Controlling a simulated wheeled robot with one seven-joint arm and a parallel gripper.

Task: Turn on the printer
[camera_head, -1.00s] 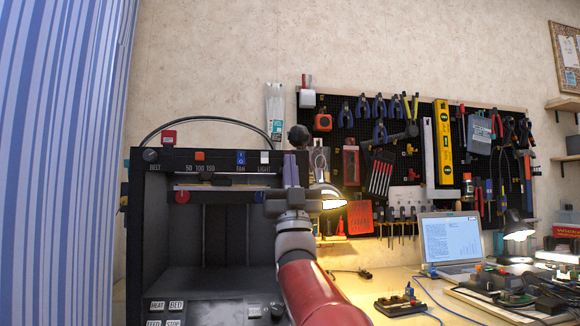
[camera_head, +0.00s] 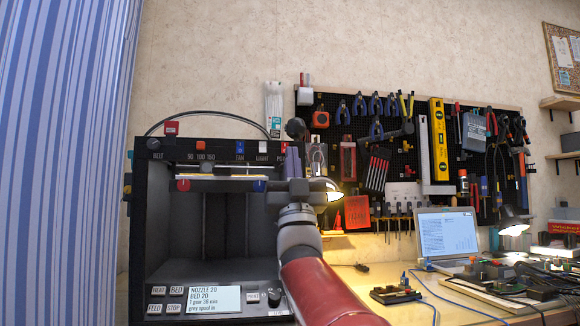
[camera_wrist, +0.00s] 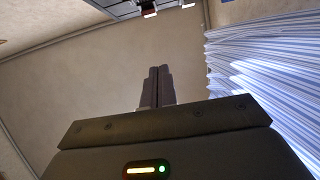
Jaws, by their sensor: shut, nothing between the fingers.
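The printer (camera_head: 168,222) is a black open-fronted box at the left of the head view. Its top panel has a blue FAN switch (camera_head: 241,147), a white LIGHT switch (camera_head: 263,147) and a red switch (camera_head: 284,148) with a partly hidden label starting with "P". Its screen (camera_head: 214,300) is lit and shows "NOZZLE 20, BED 20" and more text. The inside is lit at the top. My gripper (camera_head: 292,165) is shut and empty, just below the red switch; I cannot tell whether it touches the panel. Its closed fingers (camera_wrist: 158,85) point up in the wrist view.
A laptop (camera_head: 443,237) and a small dark device (camera_head: 396,294) with cables sit on the bench to the right. A lit lamp (camera_head: 325,188) is close behind my arm. A tool pegboard (camera_head: 343,105) is behind. A blue striped curtain (camera_head: 65,150) hangs at left.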

